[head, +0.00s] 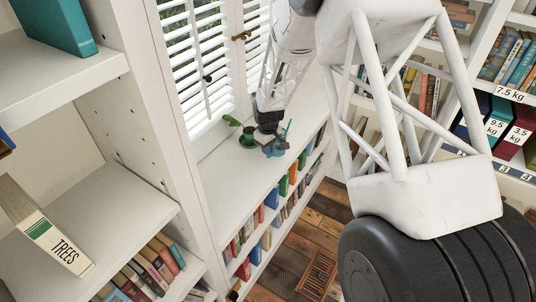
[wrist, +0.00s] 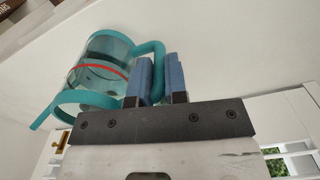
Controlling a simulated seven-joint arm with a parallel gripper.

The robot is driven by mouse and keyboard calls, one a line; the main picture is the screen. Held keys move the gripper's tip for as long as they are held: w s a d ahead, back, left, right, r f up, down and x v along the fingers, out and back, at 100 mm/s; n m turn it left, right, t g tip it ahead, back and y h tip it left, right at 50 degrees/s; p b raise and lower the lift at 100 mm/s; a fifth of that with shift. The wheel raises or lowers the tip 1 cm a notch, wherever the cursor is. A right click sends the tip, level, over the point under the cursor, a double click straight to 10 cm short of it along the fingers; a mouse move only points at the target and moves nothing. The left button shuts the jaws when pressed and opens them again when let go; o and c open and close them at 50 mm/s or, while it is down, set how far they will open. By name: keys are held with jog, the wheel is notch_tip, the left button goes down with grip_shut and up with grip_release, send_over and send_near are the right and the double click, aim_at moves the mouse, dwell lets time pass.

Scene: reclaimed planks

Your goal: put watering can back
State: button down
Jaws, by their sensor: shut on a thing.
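The watering can (wrist: 97,62) has a see-through body with teal rims, a teal handle and a red line around it. In the wrist view it is left of my gripper (wrist: 160,78), whose blue fingers are shut on the teal handle. In the head view the can (head: 277,150) is small, at the white sill-like shelf top (head: 236,190) below the window. My gripper (head: 269,138) partly covers it there. I cannot tell whether the can touches the surface.
A small green pot with a leaf (head: 247,139) stands close left of the can. White shutters (head: 208,75) rise behind. Books (head: 267,213) fill the shelves below. A left bookcase holds a book marked TREES (head: 55,240). The front of the white top is clear.

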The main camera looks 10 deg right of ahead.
jog(key=shift+f, duration=1.55)
jog(key=shift+f, duration=0.15)
jog(key=c, duration=1.1)
grip_release()
jog(key=shift+c, duration=0.2)
notch_tip(320, 180, up, 12)
jog(key=shift+f, duration=0.25)
jog(key=shift+r, duration=0.4)
